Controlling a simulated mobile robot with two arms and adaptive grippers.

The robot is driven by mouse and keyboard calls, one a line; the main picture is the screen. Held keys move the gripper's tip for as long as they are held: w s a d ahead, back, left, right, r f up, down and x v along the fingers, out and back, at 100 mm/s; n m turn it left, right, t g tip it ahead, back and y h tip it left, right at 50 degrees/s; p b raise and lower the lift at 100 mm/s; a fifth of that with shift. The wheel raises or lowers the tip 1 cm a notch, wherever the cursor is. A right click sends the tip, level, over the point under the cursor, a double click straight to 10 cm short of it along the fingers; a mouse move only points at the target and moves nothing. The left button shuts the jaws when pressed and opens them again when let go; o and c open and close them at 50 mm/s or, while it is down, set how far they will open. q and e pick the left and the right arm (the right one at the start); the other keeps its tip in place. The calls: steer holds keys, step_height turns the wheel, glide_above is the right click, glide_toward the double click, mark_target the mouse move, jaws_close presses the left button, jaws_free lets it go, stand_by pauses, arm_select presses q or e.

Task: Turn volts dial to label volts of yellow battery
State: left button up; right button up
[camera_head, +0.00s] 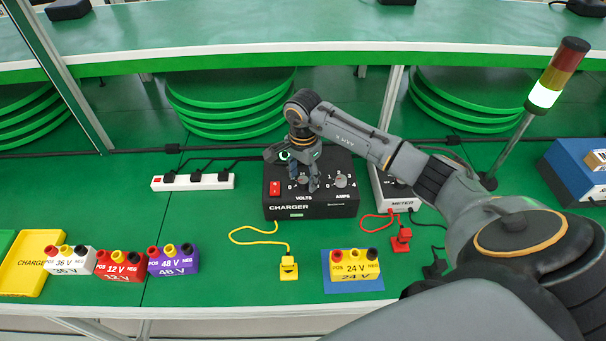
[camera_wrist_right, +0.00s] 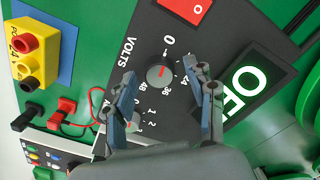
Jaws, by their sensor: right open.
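The yellow battery (camera_head: 354,263), labelled 24 V, stands upright on a blue mat (camera_head: 374,284). My left gripper is out of view.
The amps dial (camera_head: 340,180) is right of the volts dial, near the fingers. A red switch (camera_head: 275,188) is to the left. The meter (camera_head: 398,192) stands right of the charger. White, red and purple batteries (camera_head: 173,260) stand front left. A power strip (camera_head: 193,182) lies behind them.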

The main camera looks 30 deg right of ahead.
steer(key=shift+c, duration=0.4)
steer(key=c, duration=1.1)
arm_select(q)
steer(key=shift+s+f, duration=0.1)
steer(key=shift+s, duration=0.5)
arm_select(e)
steer(key=shift+o, duration=0.2)
